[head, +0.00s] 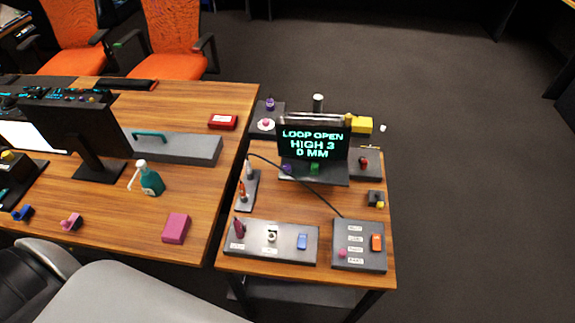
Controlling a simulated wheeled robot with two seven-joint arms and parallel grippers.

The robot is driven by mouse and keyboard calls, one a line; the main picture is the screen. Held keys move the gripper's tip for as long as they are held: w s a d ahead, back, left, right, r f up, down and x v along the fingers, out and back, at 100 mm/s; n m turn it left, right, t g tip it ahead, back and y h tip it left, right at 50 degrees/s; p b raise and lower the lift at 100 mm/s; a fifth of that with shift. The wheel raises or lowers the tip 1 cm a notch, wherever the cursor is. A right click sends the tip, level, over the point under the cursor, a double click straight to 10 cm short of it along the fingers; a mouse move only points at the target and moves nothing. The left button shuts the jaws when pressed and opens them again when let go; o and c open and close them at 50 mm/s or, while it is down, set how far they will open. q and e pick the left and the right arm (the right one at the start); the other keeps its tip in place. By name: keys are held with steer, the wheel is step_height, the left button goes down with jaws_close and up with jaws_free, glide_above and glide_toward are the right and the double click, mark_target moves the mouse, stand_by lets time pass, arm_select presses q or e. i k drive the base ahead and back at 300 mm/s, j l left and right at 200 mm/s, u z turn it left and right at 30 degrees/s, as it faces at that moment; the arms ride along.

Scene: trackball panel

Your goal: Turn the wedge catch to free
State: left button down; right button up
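The small wooden table carries several grey panels with small controls. No part is clearly marked as the wedge catch. The front left panel (270,255) holds a purple upright piece (239,228), a white-and-dark round knob (271,236) and a blue block (302,242). The front right panel (352,263) has white labels, a pink knob (342,253) and an orange rocker (376,242).
A larger desk (190,105) on the left holds a monitor (75,125), a spray bottle (151,182), a pink block (176,228) and a red box (222,122). A dark cable (295,178) crosses the small table. The floor on the right is clear.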

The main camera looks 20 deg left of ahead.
mark_target(286, 167)
steer(key=l+u, duration=0.4)
steer(key=l, duration=0.45)
steer(key=k+l+u, duration=0.1)
steer(key=l+u, duration=0.3)
steer(key=l, duration=0.4)
